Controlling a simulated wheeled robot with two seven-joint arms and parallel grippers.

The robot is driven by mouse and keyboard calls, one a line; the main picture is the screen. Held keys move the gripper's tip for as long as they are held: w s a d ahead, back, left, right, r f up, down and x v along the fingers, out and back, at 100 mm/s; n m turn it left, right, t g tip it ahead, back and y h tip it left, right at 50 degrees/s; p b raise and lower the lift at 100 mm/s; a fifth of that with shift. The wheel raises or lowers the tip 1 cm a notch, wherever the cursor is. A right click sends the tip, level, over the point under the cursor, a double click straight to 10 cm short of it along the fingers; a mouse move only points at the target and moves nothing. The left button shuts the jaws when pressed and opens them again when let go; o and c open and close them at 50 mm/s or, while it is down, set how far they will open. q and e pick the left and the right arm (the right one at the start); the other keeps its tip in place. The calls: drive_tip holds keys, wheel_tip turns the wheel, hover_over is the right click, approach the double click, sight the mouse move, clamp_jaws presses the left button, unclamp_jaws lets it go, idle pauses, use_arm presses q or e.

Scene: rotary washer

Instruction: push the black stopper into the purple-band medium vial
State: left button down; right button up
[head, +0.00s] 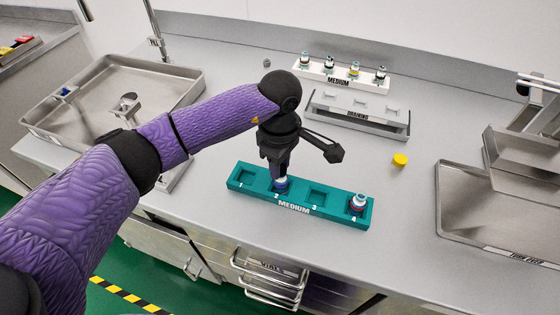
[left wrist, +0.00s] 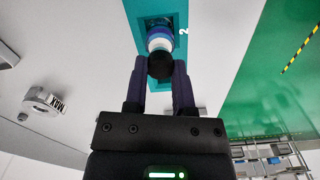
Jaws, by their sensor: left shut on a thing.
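The teal rack marked MEDIUM (head: 296,210) stands near the front of the counter. A medium vial (head: 281,183) with a blue-purple band stands in its slot 2; this vial also shows in the left wrist view (left wrist: 160,39). My left gripper (head: 280,170) points down over slot 2. In the left wrist view its fingers are shut on the round black stopper (left wrist: 160,66), in line with the vial's top. I cannot tell whether the stopper touches the vial or how deep it sits. My right gripper is not in view.
Another vial (head: 357,202) stands in slot 4; slots 1 and 3 look empty. A white rack (head: 338,80) with several vials and a draining rack (head: 358,120) stand behind. A yellow cap (head: 400,159) lies to the right. Metal trays (head: 190,90) flank the counter.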

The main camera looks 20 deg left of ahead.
use_arm(q)
drive_tip(key=shift+c, duration=1.8)
unclamp_jaws()
drive_tip(key=shift+r, duration=0.1)
